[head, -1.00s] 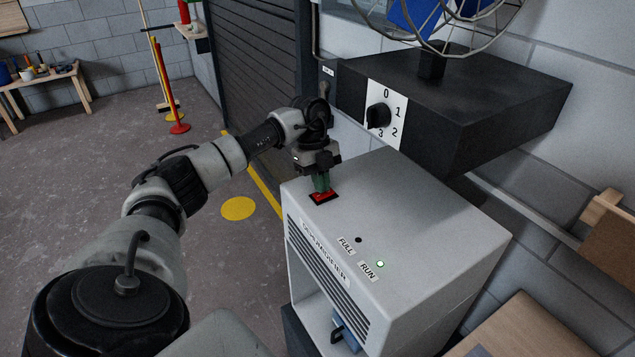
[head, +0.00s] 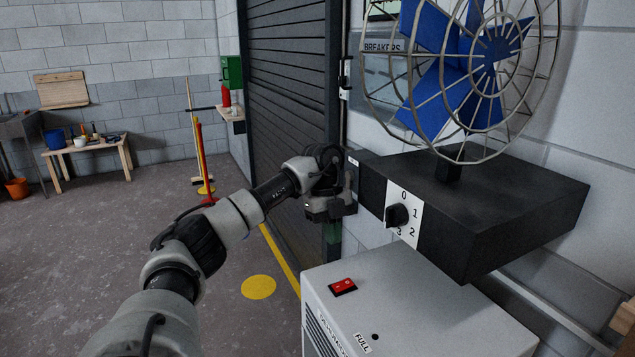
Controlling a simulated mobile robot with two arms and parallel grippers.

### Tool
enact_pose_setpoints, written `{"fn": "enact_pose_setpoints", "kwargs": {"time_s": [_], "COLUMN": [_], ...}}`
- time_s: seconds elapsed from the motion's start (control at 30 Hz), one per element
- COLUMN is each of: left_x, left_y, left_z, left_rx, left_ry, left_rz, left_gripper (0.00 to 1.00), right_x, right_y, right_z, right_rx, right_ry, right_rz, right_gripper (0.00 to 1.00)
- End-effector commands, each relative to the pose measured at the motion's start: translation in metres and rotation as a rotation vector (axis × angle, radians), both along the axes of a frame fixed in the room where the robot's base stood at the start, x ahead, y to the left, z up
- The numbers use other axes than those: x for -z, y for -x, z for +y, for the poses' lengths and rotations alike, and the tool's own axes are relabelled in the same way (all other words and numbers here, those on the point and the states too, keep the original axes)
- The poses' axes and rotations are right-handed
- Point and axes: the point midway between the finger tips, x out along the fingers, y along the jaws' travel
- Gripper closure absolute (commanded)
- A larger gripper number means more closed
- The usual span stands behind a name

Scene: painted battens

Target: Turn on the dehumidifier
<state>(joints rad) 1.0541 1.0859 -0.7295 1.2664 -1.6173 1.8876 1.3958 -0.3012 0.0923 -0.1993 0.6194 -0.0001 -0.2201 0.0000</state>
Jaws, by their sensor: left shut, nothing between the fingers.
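The dehumidifier (head: 430,310) is a pale grey box at the bottom of the head view, cut off by the lower edge. Its red rocker switch (head: 342,286) sits in a black frame on the top, near the far left corner. A dark FULL light (head: 375,336) shows on the top; the RUN light is out of the picture. My left gripper (head: 332,240) points down, shut and empty, and appears above and apart from the switch. My right gripper is not in view.
A black shelf block (head: 500,215) with a rotary knob (head: 397,215) marked 0 to 3 juts out at right, a blue caged fan (head: 465,75) on it. A dark roller shutter (head: 290,120) stands behind my arm. The floor at left is open.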

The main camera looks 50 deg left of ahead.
Motion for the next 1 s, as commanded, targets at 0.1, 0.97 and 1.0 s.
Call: {"fn": "enact_pose_setpoints", "kwargs": {"time_s": [0.1,0.97,1.0], "left_x": [-0.029,-0.122,-0.122], "left_y": [0.002,0.014,0.014], "left_z": [0.01,0.042,0.042], "left_rx": [-0.002,0.0,0.0], "left_ry": [0.001,0.0,0.0], "left_rz": [-0.007,0.0,0.0], "left_gripper": [1.0,1.0,1.0], "right_x": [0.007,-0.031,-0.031], "right_y": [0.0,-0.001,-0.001], "right_z": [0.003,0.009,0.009], "right_rx": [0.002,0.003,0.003], "right_ry": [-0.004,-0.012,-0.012], "right_rz": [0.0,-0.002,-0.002], "right_gripper": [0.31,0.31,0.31]}}
